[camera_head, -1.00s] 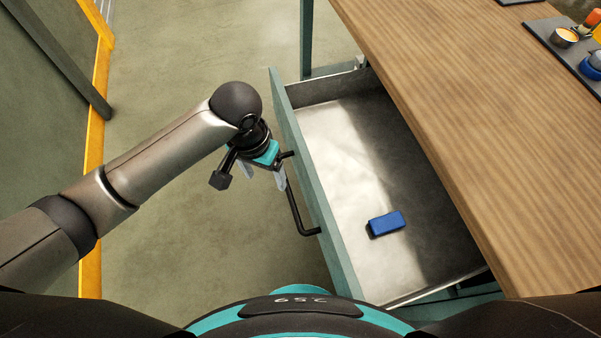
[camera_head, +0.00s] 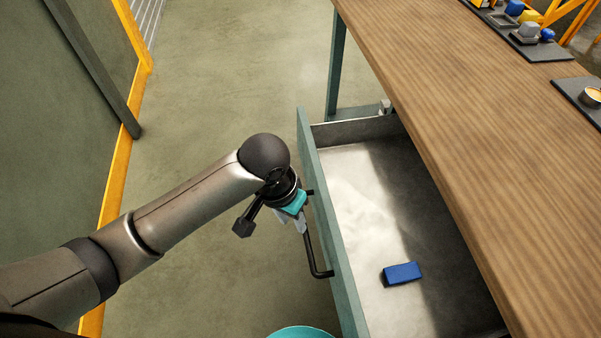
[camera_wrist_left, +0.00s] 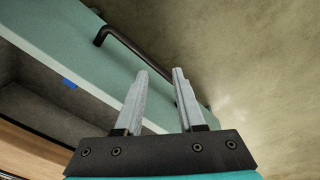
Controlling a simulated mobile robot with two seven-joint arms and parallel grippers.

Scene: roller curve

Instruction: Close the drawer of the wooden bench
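The wooden bench (camera_head: 440,100) has its drawer (camera_head: 350,165) pulled out, showing a grey metal inside. A black bar handle (camera_head: 318,262) is on the teal drawer front (camera_head: 330,220). My left gripper (camera_head: 303,228) is at the outer side of the front, beside the handle. In the left wrist view its two fingers (camera_wrist_left: 160,72) stand apart with no object held. The handle (camera_wrist_left: 128,46) there passes behind the fingertips; I cannot tell whether they touch it. A blue block (camera_head: 402,273) lies in the drawer. My right gripper is not in view.
Dark trays (camera_head: 512,38) with small parts stand on the bench top at the upper right. A teal bench leg (camera_head: 337,65) stands behind the drawer. A green panel with a yellow edge (camera_head: 118,180) is at the left. The floor between is clear.

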